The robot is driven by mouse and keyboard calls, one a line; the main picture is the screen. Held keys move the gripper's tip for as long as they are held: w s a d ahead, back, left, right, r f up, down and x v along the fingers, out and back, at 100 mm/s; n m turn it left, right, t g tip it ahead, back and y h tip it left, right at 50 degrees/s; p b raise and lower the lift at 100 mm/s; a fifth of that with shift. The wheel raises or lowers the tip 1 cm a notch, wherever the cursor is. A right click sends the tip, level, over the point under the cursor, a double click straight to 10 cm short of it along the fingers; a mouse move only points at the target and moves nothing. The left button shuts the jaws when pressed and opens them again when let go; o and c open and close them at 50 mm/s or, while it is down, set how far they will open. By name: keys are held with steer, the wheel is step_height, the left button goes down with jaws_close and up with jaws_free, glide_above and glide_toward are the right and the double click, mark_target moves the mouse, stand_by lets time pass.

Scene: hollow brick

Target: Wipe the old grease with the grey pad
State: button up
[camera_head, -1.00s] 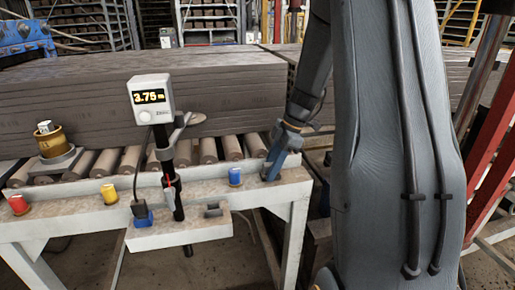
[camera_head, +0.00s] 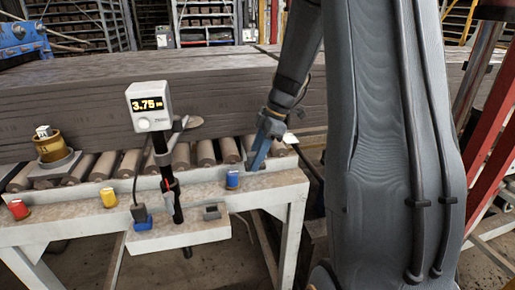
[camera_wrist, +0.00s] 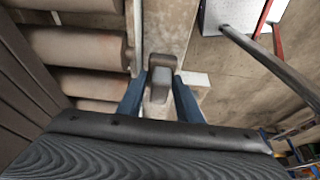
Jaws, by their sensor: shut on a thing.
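My gripper (camera_head: 257,158) points down at the right end of the roller bench, its blue fingers low over the bench edge. In the wrist view, my gripper (camera_wrist: 160,80) has a small grey block, which I take for the grey pad (camera_wrist: 160,88), between its two fingers. It is shut on this pad. The pad's underside is hidden, so I cannot tell if it touches the bench. In the head view the pad is hidden by the fingers. I cannot make out the old grease in either view.
The bench frame (camera_head: 70,219) carries rollers (camera_head: 130,162) under stacked grey slabs (camera_head: 70,105). A display post (camera_head: 150,107) stands left of my gripper. Red, yellow and blue (camera_head: 232,180) buttons line the front edge. A brass cup (camera_head: 47,148) stands at left.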

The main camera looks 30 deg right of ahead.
steer(key=shift+r+p, duration=0.55)
steer(key=shift+r, duration=0.75)
